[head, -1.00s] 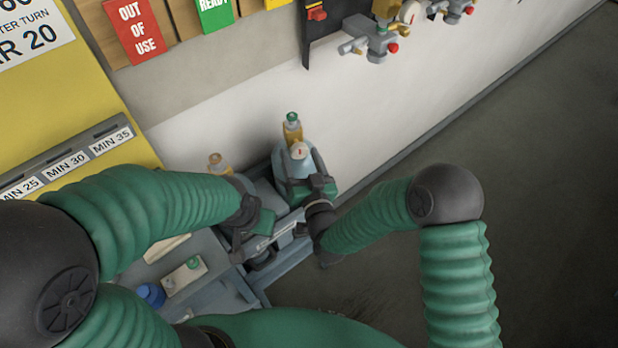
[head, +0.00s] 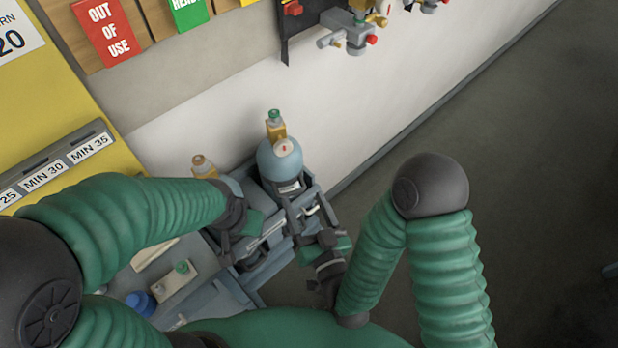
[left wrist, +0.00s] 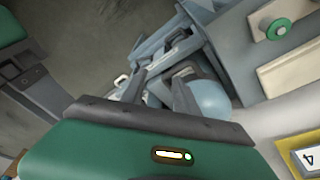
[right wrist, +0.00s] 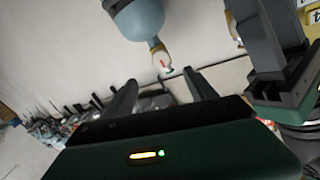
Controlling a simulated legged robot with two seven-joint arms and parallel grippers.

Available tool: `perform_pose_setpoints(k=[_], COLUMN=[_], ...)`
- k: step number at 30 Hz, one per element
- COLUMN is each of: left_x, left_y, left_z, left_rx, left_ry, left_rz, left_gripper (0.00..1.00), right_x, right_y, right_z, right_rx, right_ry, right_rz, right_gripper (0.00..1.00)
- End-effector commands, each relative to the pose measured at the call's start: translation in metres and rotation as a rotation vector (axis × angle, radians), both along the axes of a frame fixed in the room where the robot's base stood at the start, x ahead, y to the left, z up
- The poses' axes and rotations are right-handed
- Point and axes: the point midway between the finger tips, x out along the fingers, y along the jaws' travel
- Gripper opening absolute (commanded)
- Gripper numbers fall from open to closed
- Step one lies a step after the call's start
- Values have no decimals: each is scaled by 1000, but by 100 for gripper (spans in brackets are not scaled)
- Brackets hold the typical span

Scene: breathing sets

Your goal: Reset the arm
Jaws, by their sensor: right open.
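A light-blue cylinder (head: 279,158) with a gauge and green-topped valve stands in a grey carrier against the wall. It hangs at the top of the right wrist view (right wrist: 137,18). My right gripper (head: 308,212) is open just in front of it, apart from the cylinder, with nothing between its fingers (right wrist: 162,92). A second cylinder with a tan valve (head: 204,166) stands to the left, partly hidden by my left arm. My left gripper (head: 240,222) is low beside it. A light-blue rounded surface (left wrist: 208,99) shows beside its fingers; its grip is unclear.
A grey carrier (head: 268,268) stands below the grippers, with a blue cap (head: 140,302) and a green knob (head: 181,267) at its left. A yellow board (head: 50,110) and wall regulators (head: 350,35) are behind. Floor at right is clear.

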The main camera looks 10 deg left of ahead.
Motion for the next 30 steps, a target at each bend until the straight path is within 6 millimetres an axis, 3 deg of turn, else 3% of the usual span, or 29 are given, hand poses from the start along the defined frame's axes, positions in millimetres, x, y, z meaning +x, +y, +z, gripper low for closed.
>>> perform_pose_setpoints(k=[5,9,11,16,20,24,27,30], left_x=[0,0,0,0,0,0,0,0], left_y=[0,0,0,0,0,0,0,0], left_z=[0,0,0,0,0,0,0,0], left_rx=[0,0,0,0,0,0,0,0], left_ry=[0,0,0,0,0,0,0,0], left_rz=[0,0,0,0,0,0,0,0], left_gripper=[36,36,36,36,36,36,36,36], right_x=[3,24,37,50,26,-23,-50,-64], right_y=[-1,-13,-29,-109,-183,-243,-263,-270], right_z=[-1,-16,-27,-54,-56,-45,-37,-34], right_rx=[-12,-128,-212,-436,-538,-572,-568,-565], right_ry=[7,103,184,494,770,1041,1164,1220], right_rz=[1,12,7,-59,-145,-219,-245,-253], right_gripper=[66,66,66,66,66,66,66,66])
